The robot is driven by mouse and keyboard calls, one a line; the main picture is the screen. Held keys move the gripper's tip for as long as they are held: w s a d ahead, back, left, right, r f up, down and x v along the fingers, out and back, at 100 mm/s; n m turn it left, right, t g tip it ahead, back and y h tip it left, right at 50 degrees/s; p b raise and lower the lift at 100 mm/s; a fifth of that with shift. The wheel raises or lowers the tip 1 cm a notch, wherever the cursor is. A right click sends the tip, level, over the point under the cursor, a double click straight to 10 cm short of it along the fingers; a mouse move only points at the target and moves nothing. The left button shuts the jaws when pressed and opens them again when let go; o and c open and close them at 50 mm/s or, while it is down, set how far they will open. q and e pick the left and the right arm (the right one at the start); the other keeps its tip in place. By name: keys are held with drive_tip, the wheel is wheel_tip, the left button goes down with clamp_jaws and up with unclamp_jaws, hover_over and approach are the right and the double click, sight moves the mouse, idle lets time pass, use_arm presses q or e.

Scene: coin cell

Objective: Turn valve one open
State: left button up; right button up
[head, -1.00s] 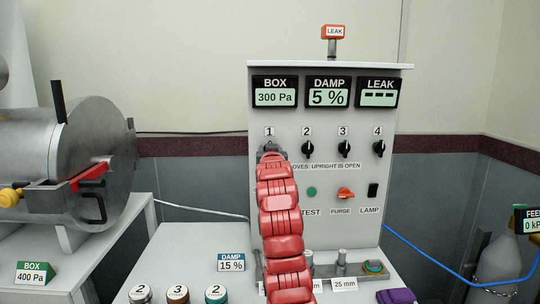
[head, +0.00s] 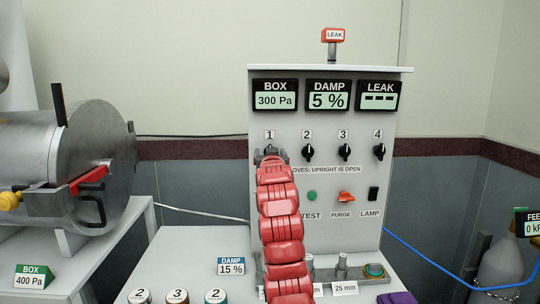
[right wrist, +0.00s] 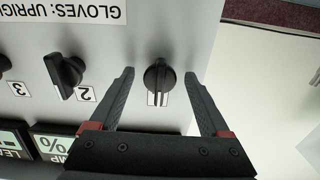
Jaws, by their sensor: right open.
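Valve one is a black knob (right wrist: 159,78) on the grey panel, and its grip ridge looks in line with its "1" label in the upside-down right wrist view. My right gripper (right wrist: 158,100) is open, with one dark finger on each side of the knob. Gaps show between the fingers and the knob. In the head view my right gripper (head: 270,153) is at the panel just below the "1" label, and it hides most of the knob. My left gripper is not in view.
Valve knobs two (head: 308,151), three (head: 344,152) and four (head: 379,151) stand in a row to the right. The BOX display (head: 275,101) reads 300 Pa.

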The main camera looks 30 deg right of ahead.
drive_tip(key=b+v, duration=0.1)
drive_tip(key=v, duration=1.6)
drive_tip(key=shift+b, duration=0.35)
drive_tip(key=shift+w+a+f, duration=0.1)
